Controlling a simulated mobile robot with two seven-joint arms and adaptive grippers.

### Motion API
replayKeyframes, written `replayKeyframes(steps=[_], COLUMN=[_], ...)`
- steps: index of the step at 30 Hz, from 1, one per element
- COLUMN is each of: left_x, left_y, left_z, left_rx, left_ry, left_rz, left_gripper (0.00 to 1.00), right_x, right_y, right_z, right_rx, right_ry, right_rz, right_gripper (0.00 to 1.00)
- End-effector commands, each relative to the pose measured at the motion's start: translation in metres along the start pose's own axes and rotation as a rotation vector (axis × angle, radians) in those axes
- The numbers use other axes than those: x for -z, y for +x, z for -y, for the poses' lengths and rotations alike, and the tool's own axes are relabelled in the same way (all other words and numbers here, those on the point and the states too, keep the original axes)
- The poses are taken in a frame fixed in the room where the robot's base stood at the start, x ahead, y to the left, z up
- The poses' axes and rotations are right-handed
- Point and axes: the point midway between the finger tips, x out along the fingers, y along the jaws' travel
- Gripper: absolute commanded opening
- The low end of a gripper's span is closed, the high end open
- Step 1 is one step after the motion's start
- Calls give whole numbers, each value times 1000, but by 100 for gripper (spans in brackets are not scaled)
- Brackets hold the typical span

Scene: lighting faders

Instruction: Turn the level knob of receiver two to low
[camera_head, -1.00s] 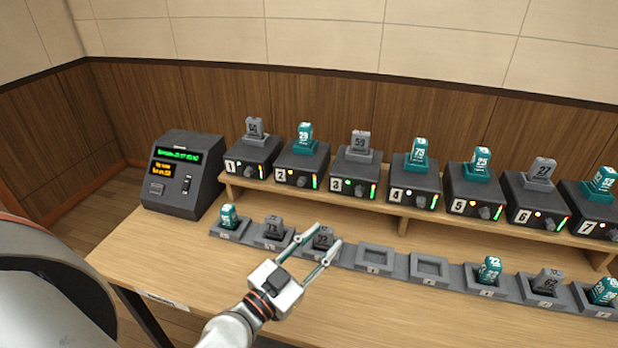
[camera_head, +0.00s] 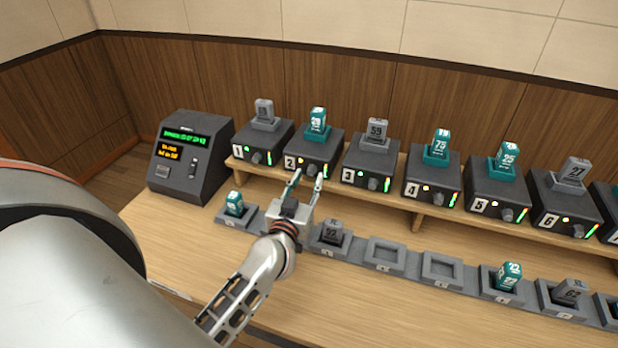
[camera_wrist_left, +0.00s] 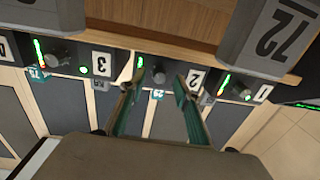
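Receiver two (camera_head: 322,150) is a dark box on the raised shelf, marked 2, with a teal pack numbered 29 standing on top. Its round dark level knob (camera_wrist_left: 158,77) shows in the wrist view between my fingertips, beside a lit level bar. My left gripper (camera_head: 308,179) is open, its two teal fingers pointing at the front of receiver two. It also shows in the left wrist view (camera_wrist_left: 157,84), with one finger on each side of the knob in the picture. I cannot tell whether a finger touches the knob. My right gripper is not in view.
Receiver one (camera_head: 264,138) and receiver three (camera_head: 371,160) stand close on either side, and more receivers continue to the right. A row of grey charging cradles (camera_head: 385,254) lies on the table below. A console (camera_head: 190,155) with a lit display stands at the left.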

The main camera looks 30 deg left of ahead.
Motion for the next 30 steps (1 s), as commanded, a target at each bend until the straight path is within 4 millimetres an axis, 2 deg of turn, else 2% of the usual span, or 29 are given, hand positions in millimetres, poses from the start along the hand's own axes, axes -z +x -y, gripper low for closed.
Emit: replayKeyframes(steps=[4,13,14,17,30], left_x=[0,0,0,0,2], left_y=[11,14,14,14,14], left_z=[0,0,0,0,0], left_rx=[0,0,0,-1,-2], left_ry=[-2,0,0,0,-42], left_rz=[0,0,0,0,2], left_gripper=[32,32,27,1,0], right_x=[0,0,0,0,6], right_y=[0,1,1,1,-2], right_z=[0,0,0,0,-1], right_rx=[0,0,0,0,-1], right_ry=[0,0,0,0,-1], right_rz=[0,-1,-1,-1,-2], right_gripper=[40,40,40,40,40])
